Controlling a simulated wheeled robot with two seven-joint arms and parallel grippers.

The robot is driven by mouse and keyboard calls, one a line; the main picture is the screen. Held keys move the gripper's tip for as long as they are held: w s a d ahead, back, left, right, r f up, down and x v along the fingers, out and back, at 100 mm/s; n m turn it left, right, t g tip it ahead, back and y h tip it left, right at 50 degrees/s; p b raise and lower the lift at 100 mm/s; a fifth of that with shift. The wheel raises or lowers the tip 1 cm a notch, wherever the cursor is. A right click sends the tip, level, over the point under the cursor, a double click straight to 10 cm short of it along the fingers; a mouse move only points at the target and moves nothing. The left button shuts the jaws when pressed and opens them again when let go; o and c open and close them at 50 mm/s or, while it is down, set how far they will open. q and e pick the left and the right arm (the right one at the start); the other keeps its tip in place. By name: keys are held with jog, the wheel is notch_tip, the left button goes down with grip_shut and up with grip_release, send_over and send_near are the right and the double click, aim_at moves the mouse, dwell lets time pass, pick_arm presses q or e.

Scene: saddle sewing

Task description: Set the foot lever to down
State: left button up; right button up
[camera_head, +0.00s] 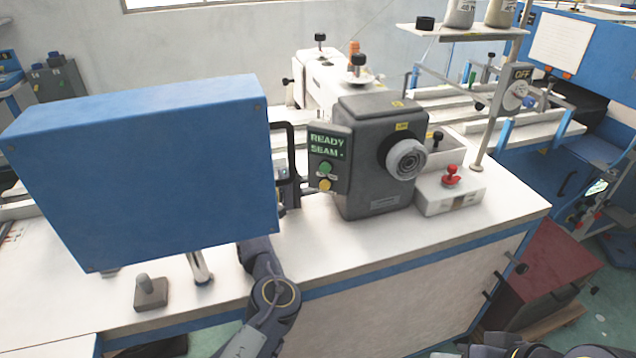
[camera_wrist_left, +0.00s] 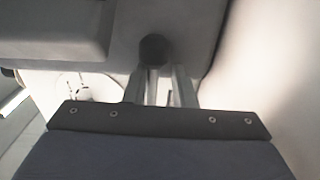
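My left arm rises from the bottom middle of the head view. Its gripper is hidden there behind the large blue box. In the left wrist view my left gripper (camera_wrist_left: 163,72) has its two fingers a little apart, pointing at a dark round knob (camera_wrist_left: 155,48) under a grey machine body. The knob is at the fingertips; I cannot tell whether they touch or hold it, or whether it is the foot lever's knob. No foot lever can be made out for certain in the head view. My right gripper is not in view; only dark parts of my right arm show at the bottom right.
The blue box (camera_head: 140,170) blocks the view at the left. The grey machine head (camera_head: 365,180) with a handwheel (camera_head: 405,158) and a "READY SEAM" panel (camera_head: 327,160) stands on the white table (camera_head: 400,248). A red knob (camera_head: 452,175) is to its right. A small grey block (camera_head: 151,292) sits front left.

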pick_arm(q)
jog(key=shift+o, duration=1.2)
jog(key=shift+s+d+g, duration=0.15)
jog(key=shift+d+g, duration=0.15)
jog(key=shift+r, duration=0.15)
jog(key=shift+a, duration=0.5)
jog(key=b+v, duration=0.1)
jog(key=v, duration=0.5)
jog(key=shift+s, duration=0.1)
jog(key=shift+a+f, duration=0.2)
jog(key=shift+a, duration=0.2)
jog(key=shift+s+a, duration=0.1)
jog(key=shift+a, duration=0.15)
